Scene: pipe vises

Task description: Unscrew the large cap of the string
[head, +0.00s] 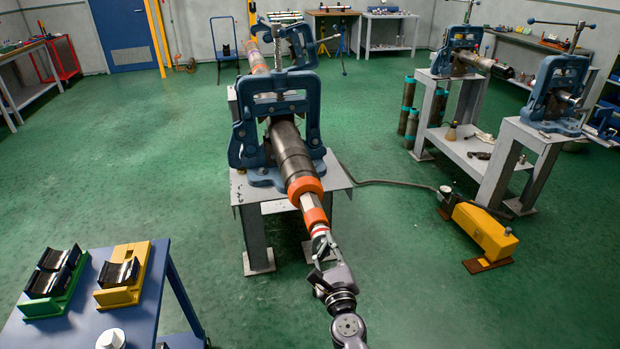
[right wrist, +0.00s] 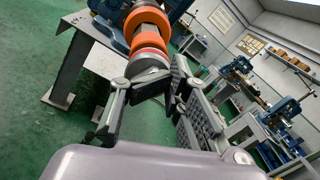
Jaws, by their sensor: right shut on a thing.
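The string (head: 290,150) is a long dark pipe assembly clamped in a blue vise (head: 238,150), its near end pointing toward me. Orange rings (head: 305,187) and a pale section lie along this end. At its tip is a grey end cap with a red and white band (head: 319,231). My right gripper (head: 321,247) is shut on this end cap. In the right wrist view the grey end cap (right wrist: 147,63) sits between the fingers, beyond the orange rings. The fingers partly hide the cap's face. I cannot tell whether its thread has turned. My left gripper is not in view.
A blue table (head: 180,290) at the lower left bears green (head: 52,290) and yellow (head: 128,280) cradles and a white piece (head: 110,339). A yellow pump unit (head: 483,230) with a hose lies on the floor at right. More vises stand behind it. The floor at left is clear.

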